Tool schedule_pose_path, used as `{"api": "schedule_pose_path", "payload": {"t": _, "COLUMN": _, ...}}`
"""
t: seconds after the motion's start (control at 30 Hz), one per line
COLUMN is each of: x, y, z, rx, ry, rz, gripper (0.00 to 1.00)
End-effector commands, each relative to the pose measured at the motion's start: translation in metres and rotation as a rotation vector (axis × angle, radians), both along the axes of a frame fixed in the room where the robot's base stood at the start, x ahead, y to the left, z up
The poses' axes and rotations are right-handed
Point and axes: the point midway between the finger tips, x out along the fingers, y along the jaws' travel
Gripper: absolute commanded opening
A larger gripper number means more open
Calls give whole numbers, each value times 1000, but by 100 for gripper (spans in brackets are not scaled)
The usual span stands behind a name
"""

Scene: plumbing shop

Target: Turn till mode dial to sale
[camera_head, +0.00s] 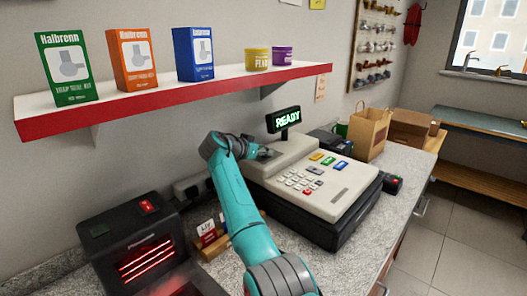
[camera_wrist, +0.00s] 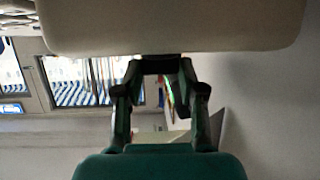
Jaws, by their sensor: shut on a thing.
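The till (camera_head: 318,180) is a beige cash register with a dark base on the counter, and its display (camera_head: 288,119) reads READY in green. My teal arm reaches up to the till's left side. My gripper (camera_head: 266,153) is at the till's upper left, by the raised housing. In the wrist view my gripper (camera_wrist: 160,68) has its dark fingers shut on a small dark part, the mode dial, against the beige till body (camera_wrist: 170,25). The dial is mostly hidden by the fingers, so its setting cannot be read.
A red-edged shelf (camera_head: 180,102) with boxes and tubs hangs above the arm. A dark device with a glowing red window (camera_head: 135,245) stands at the left. A paper bag (camera_head: 369,133) and a cardboard box (camera_head: 413,127) are behind the till. A card terminal (camera_head: 392,185) sits at right.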

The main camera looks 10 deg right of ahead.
Motion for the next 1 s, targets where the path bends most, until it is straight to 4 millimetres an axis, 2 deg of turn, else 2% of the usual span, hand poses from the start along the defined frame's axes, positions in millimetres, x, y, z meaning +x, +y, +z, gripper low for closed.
{"api": "schedule_pose_path", "payload": {"t": 0.8, "x": 1, "y": 1, "z": -2, "rx": 1, "ry": 3, "rz": -65, "gripper": 5}}
{"api": "schedule_pose_path", "payload": {"t": 0.83, "x": 1, "y": 1, "z": -2, "rx": 1, "ry": 3, "rz": -65, "gripper": 47}}
{"api": "schedule_pose_path", "payload": {"t": 0.9, "x": 1, "y": 1, "z": -1, "rx": 0, "ry": 3, "rz": -65, "gripper": 64}}
{"api": "schedule_pose_path", "payload": {"t": 1.0, "x": 1, "y": 1, "z": -1, "rx": 1, "ry": 2, "rz": -65, "gripper": 65}}
